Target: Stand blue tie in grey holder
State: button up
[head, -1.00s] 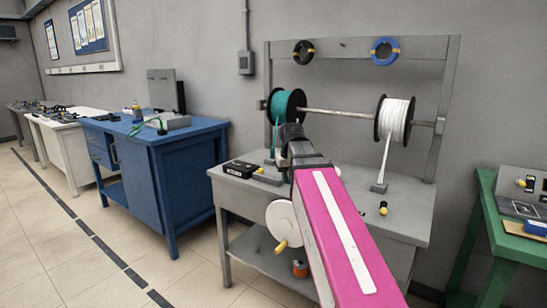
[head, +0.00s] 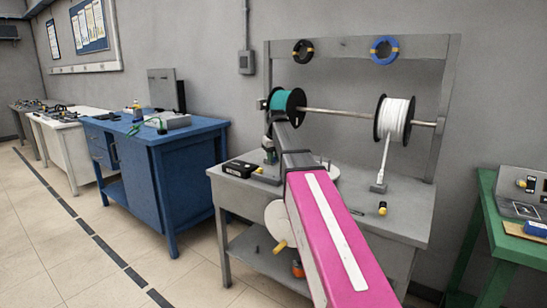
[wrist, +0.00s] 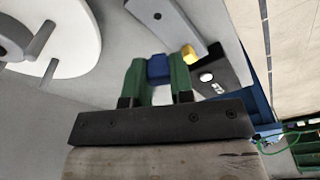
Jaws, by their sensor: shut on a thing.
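The blue tie (wrist: 158,67) is a small blue piece between the two green fingers of my gripper (wrist: 158,78) in the wrist view, with the fingers shut on it. A grey block with a dark round hole (wrist: 180,28), which looks like the grey holder, lies just beyond the fingertips; the tie appears apart from it. In the head view the grey holder (head: 266,178) sits on the bench beside a black box. The tie's lower end is hidden.
A white disc with pegs (wrist: 75,35) is at left. A green spool (head: 288,103) and a white spool (head: 393,120) hang on a rod above the bench (head: 400,222).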

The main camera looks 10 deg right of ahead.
aim_at(273, 177)
jog(key=shift+f, duration=2)
jog(key=shift+f, duration=0.15)
jog(key=shift+f, duration=0.95)
jog(key=shift+f, duration=0.45)
